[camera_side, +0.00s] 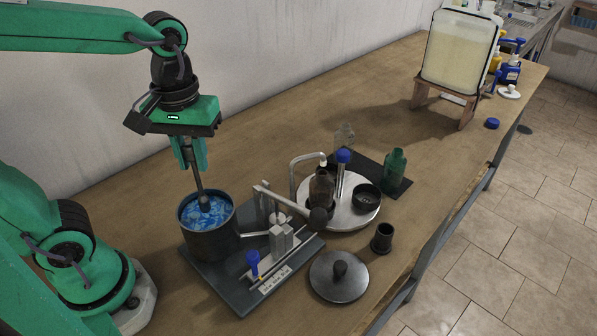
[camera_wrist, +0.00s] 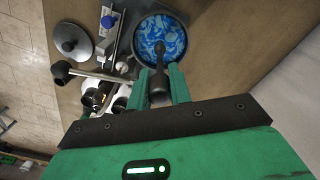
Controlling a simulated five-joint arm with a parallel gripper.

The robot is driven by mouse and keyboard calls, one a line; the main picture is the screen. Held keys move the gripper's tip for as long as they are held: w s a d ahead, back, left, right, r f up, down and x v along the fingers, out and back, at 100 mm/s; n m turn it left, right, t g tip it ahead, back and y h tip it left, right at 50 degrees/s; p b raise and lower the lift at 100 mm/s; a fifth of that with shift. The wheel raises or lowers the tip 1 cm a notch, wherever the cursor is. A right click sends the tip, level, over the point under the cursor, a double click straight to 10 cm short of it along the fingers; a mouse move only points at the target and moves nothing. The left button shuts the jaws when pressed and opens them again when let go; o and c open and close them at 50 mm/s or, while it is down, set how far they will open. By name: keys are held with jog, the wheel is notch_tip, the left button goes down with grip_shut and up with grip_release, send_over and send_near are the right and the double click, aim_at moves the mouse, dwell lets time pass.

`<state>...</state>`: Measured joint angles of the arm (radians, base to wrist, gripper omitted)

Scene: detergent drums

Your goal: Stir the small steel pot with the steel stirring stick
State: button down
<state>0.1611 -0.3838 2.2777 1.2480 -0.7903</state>
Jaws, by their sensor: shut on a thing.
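The small steel pot (camera_side: 209,243) stands on a dark base plate and holds blue and white swirled liquid. In the wrist view the pot (camera_wrist: 137,50) is at the top centre. My gripper (camera_side: 195,165) is above the pot, shut on the steel stirring stick (camera_side: 202,190). The stick points down with its lower end in the liquid, near the middle of the pot. In the wrist view the stick (camera_wrist: 159,62) runs from between the two green fingers into the pot. The tip is hidden under the liquid.
A metal fixture with a lever (camera_side: 279,230) stands right of the pot. A lid with a black knob (camera_side: 339,277) lies on the table, near a small dark cup (camera_side: 382,238). A round steel plate (camera_side: 352,213) carries a brown bottle (camera_side: 321,188). A large tank (camera_side: 459,52) stands farther back.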

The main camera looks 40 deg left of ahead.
aim_at(203, 199)
jog(key=shift+f, duration=4.6)
